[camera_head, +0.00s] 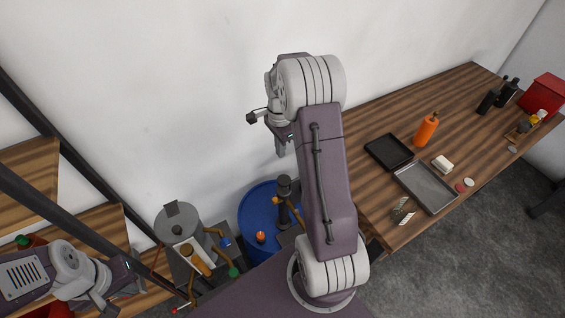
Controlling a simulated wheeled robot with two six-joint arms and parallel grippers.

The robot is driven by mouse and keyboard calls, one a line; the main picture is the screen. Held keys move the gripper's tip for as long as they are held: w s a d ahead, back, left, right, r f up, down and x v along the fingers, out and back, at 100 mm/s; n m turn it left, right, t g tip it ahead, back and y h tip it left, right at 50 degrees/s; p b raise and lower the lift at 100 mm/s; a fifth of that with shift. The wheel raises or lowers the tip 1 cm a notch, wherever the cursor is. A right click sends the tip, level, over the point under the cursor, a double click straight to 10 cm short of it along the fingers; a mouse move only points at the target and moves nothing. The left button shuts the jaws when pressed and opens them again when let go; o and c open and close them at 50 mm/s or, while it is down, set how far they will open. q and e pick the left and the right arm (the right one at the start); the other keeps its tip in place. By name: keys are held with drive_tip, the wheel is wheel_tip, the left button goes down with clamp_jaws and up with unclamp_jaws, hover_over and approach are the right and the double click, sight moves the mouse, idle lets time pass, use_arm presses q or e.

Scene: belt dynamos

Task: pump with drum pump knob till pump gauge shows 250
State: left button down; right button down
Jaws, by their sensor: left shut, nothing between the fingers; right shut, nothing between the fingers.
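The blue drum (252,212) stands on the floor against the wall, left of the table. A black upright pump (284,205) with a dark round top, which looks like the drum pump knob (284,183), rises from it. A small orange part (260,237) sits on the drum top. I cannot pick out or read the pump gauge. My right gripper (281,150) is shut and empty, pointing down in the air above the pump, apart from it. My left gripper (136,274) is shut and empty at the lower left, well away from the drum. My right arm hides the drum's right side.
A grey tank (177,226) with brown pipes stands left of the drum. Wooden shelves (95,228) with dark posts are at the left. The wooden table (375,205) at the right holds a black tray (388,151), a grey tray (426,186) and an orange bottle (426,130).

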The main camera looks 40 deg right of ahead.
sight(283, 179)
use_arm(q)
drive_tip(key=shift+s+r, duration=0.15)
drive_tip(key=shift+r, duration=0.1)
use_arm(e)
drive_tip(key=shift+s+d+r, duration=0.1)
drive_tip(key=shift+s+d, duration=0.05)
drive_tip(key=shift+d, duration=0.3)
use_arm(q)
drive_tip(key=shift+a, duration=0.1)
use_arm(e)
drive_tip(key=shift+a, duration=0.1)
